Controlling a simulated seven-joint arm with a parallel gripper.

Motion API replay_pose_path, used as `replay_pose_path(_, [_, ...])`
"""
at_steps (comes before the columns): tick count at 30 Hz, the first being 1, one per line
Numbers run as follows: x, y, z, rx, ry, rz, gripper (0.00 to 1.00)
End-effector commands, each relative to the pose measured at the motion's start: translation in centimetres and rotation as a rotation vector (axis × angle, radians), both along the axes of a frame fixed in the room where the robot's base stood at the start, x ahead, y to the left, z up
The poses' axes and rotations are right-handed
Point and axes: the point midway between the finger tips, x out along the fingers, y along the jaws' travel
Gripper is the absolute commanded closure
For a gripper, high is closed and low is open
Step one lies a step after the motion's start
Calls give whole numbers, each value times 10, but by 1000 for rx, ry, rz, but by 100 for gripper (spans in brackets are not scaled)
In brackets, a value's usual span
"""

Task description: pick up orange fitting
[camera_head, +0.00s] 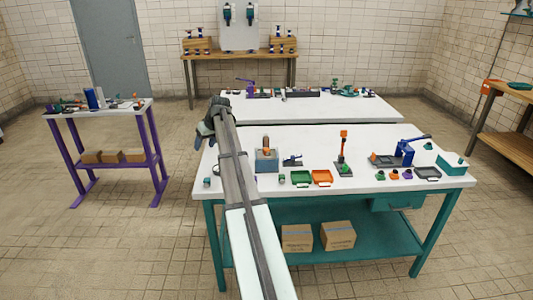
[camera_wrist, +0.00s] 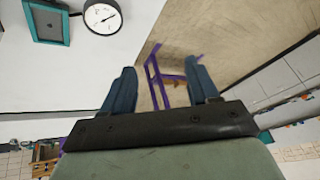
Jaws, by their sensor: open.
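A small orange piece (camera_head: 394,175), which looks like the orange fitting, sits on the white tabletop (camera_head: 300,143) of the teal-framed bench at the right, in a row with a green piece (camera_head: 380,176) and a purple piece (camera_head: 407,174). It is too small to make out its shape. My gripper (camera_head: 203,132) is raised near the left end of this bench, far to the left of the orange piece. In the wrist view my gripper (camera_wrist: 162,84) has its two blue fingers spread apart with nothing between them. The orange piece does not show in that view.
A green tray (camera_head: 301,178) and an orange tray (camera_head: 322,178) lie along the front edge. A blue block (camera_head: 267,160) with an orange-brown top, an orange-topped stand (camera_head: 343,150) and a blue press (camera_head: 404,151) stand up. A purple shelf (camera_head: 104,142) is at left.

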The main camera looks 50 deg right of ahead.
Motion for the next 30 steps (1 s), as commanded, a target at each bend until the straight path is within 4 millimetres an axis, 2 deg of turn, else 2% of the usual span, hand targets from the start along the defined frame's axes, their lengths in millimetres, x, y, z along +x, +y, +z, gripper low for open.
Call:
replay_pose_path(1, [-17,-30,7,-17,6,-34,40])
replay_pose_path(6, [-74,-112,24,-74,40,-134,40])
replay_pose_path(9, [-108,-151,33,-102,61,-185,40])
replay_pose_path(12, [-136,-181,40,-124,78,-227,40])
replay_pose_path(15, [-157,-201,45,-139,92,-256,40])
replay_pose_path(20, [-171,-215,46,-149,103,-276,40])
replay_pose_path(23, [-169,-218,38,-150,104,-278,40])
replay_pose_path(30, [-154,-224,0,-149,104,-278,40])
